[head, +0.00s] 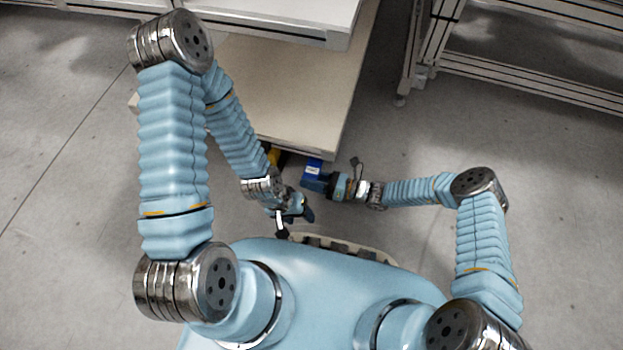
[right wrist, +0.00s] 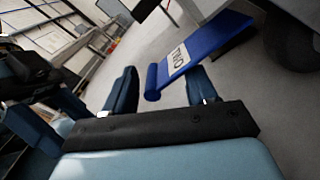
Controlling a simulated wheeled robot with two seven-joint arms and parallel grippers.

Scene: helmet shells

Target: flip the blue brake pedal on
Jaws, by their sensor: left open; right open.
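The blue brake pedal (head: 313,167) sticks out at the lower edge of the wheeled cart, just beyond my right gripper in the head view. In the right wrist view the pedal (right wrist: 200,52) is a flat, sloping blue plate with a rolled front edge and a white lettered label. My right gripper (head: 311,183) is open; in its wrist view its two blue fingers (right wrist: 162,88) stand apart, with the pedal's rolled edge ahead between them. Contact is not clear. My left gripper (head: 302,211) is open and lower, apart from the pedal.
The cart's beige lower shelf (head: 290,100) stands above and behind the pedal. A yellow part (head: 273,156) shows at its edge beside my left wrist. A dark wheel (right wrist: 292,45) is right of the pedal. A metal-framed rack (head: 500,70) stands at upper right. Grey floor (head: 400,140) is clear between.

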